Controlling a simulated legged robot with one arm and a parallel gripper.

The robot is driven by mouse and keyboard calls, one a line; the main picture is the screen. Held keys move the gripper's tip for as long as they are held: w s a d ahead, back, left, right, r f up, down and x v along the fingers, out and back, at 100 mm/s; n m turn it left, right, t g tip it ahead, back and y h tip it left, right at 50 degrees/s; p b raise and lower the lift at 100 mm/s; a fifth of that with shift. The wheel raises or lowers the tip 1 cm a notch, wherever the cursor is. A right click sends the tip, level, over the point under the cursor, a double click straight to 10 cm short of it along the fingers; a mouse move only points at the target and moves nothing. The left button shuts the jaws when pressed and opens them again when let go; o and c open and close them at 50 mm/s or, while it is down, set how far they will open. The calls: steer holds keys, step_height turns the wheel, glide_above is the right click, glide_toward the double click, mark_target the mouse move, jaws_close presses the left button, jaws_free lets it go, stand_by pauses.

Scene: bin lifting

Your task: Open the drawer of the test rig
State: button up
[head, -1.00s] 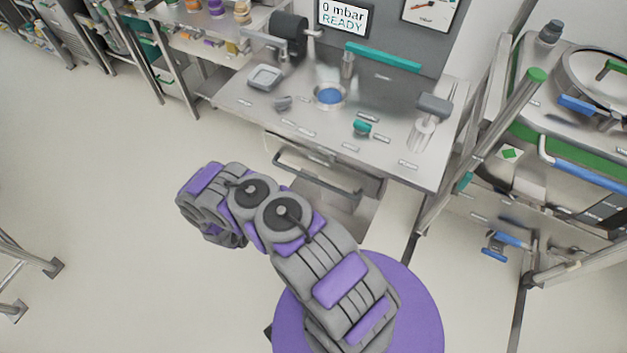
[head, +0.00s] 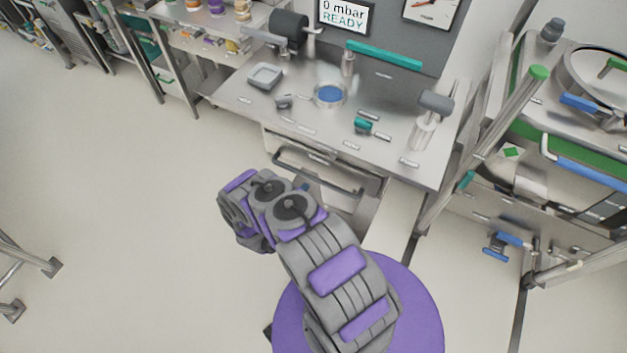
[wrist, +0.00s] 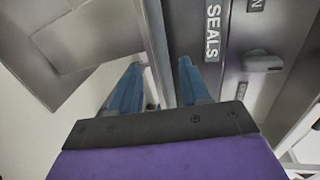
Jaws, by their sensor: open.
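The test rig's drawer (head: 322,160) is under the steel worktop and looks shut in the head view. A dark bar handle (head: 318,173) runs across its front. In the wrist view the drawer front carries a "SEALS" label (wrist: 212,32), and the handle (wrist: 156,45) runs up the picture. My gripper (wrist: 160,68) is open, with its blue fingers on either side of the handle bar in the picture. I cannot tell whether the bar lies fully between them or touches either finger.
The rig's worktop (head: 250,101) bears a blue-centred round port (head: 330,95), a teal knob (head: 363,125) and a small tray (head: 265,76). A steel frame with a green-capped post (head: 538,72) stands close on the right.

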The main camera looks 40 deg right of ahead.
mark_target(314, 179)
steer(key=shift+b+x, duration=0.75)
steer(key=shift+x, duration=3.8)
steer(key=shift+s, duration=0.1)
jaws_close()
steer(key=shift+a, duration=0.1)
